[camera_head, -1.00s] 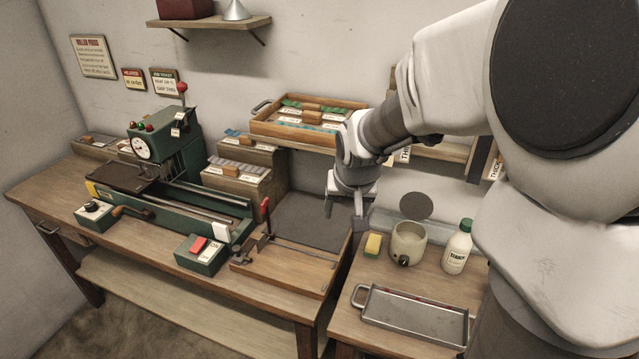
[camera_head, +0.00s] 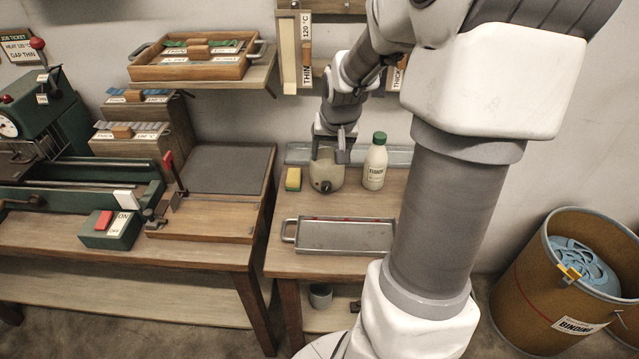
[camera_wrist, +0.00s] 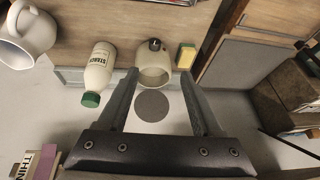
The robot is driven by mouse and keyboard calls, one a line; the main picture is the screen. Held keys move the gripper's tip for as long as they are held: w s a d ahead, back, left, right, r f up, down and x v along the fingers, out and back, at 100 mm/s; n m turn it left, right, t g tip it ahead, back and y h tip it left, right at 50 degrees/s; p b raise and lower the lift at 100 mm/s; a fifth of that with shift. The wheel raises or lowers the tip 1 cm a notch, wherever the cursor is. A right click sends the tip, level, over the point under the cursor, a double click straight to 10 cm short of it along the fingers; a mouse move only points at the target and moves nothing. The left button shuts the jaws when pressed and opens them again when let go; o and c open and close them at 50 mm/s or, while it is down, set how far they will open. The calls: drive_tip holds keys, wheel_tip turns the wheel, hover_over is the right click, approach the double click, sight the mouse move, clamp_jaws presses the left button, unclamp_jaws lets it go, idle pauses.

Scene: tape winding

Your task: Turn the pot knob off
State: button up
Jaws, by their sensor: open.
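The pot (camera_head: 326,171) is a small cream vessel on the right-hand bench, with a dark knob (camera_head: 325,186) low on its front. In the wrist view the pot (camera_wrist: 152,76) lies beyond and between my fingertips, with its knob (camera_wrist: 154,44) at its far side. My gripper (camera_head: 333,160) is above and at the back of the pot in the head view, fingers pointing down. It is open and empty, and its two fingers (camera_wrist: 163,80) are spread wide in the wrist view. I cannot tell whether a finger touches the pot.
A yellow-green sponge (camera_head: 293,179) is left of the pot, and a white bottle with a green cap (camera_head: 375,163) stands close on its right. A metal tray (camera_head: 345,249) lies in front. A binding barrel (camera_head: 520,290) stands on the floor at right.

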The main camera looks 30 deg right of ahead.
sight(327, 186)
drive_tip(key=b+x, duration=0.2)
drive_tip(key=x, duration=0.4)
drive_tip(key=b+x, duration=0.2)
drive_tip(key=x, duration=0.4)
drive_tip(key=d+b+x, duration=0.1)
drive_tip(key=b+x, duration=0.1)
drive_tip(key=x, duration=0.4)
drive_tip(key=shift+s+d+b, duration=0.1)
drive_tip(key=shift+s+b, duration=0.1)
drive_tip(key=shift+b, duration=0.1)
clamp_jaws()
